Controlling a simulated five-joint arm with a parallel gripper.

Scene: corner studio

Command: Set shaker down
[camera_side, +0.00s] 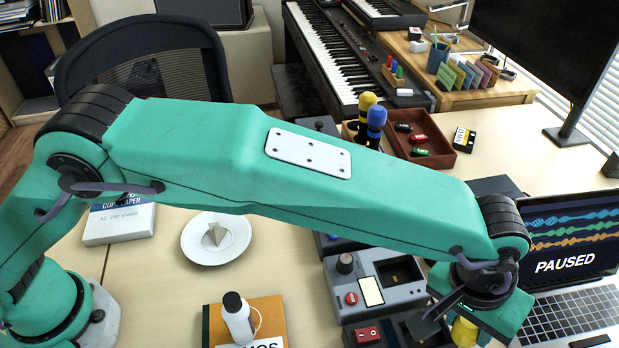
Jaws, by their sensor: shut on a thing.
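My gripper (456,322) is at the lower right, pointing down, its dark fingers partly hidden by its own green housing. It is shut on a yellow thing (464,333), which I take to be the shaker. Only a small part of the yellow thing shows, cut by the lower picture edge. I cannot tell whether it touches the surface below. It is just right of the grey device (372,292) and left of the laptop (572,312).
A brown tray (463,160) with small black, red and green items stands farther back, beside yellow- and blue-topped microphones (376,120). A white plate (192,240) and a white bottle-like thing (238,316) on a brown notebook (273,312) are left. Bare desk shows between them.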

